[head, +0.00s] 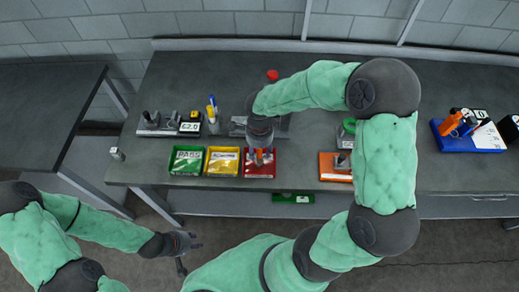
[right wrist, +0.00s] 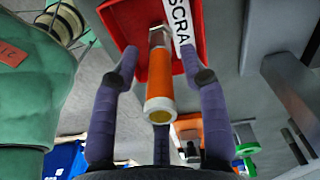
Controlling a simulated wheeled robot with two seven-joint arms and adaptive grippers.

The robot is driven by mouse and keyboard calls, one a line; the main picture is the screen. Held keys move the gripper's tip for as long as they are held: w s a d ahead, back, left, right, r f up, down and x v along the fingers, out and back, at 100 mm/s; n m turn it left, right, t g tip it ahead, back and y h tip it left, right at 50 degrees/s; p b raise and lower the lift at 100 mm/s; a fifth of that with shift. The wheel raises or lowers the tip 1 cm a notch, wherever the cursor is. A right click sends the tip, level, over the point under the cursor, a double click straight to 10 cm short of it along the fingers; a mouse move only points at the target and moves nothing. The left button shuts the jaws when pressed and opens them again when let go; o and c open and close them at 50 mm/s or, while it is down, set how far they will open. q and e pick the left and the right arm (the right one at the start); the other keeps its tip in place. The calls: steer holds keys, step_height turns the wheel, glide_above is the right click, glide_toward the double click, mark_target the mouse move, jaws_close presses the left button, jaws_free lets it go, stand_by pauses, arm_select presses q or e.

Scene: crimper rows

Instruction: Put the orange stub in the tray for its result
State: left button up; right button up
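The orange stub (right wrist: 160,75), an orange cylinder with a metal far end, is between the spread fingers of my right gripper (head: 260,157). In the right wrist view there are gaps between the stub and the fingers. The stub's far end is against or over the red tray (right wrist: 115,18), labelled SCRAP; I cannot tell whether it rests in it. In the head view the red tray (head: 259,172) is partly under my right gripper. Beside it are the yellow tray (head: 223,174) and the green PASS tray (head: 187,172). My left gripper (head: 186,247) is open and empty, off the table.
A holder with a small display (head: 190,127) and a pen cup (head: 212,122) stand behind the trays. An orange tray (head: 335,178) is to the right, and a blue bin (head: 487,138) with tools lies far right. A red button (head: 272,75) is at the back.

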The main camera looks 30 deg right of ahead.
steer(key=shift+r, duration=0.1)
steer(key=shift+r, duration=0.3)
step_height(320, 180, up, 12)
steer(key=shift+f+p, duration=0.25)
steer(key=shift+p, duration=0.8)
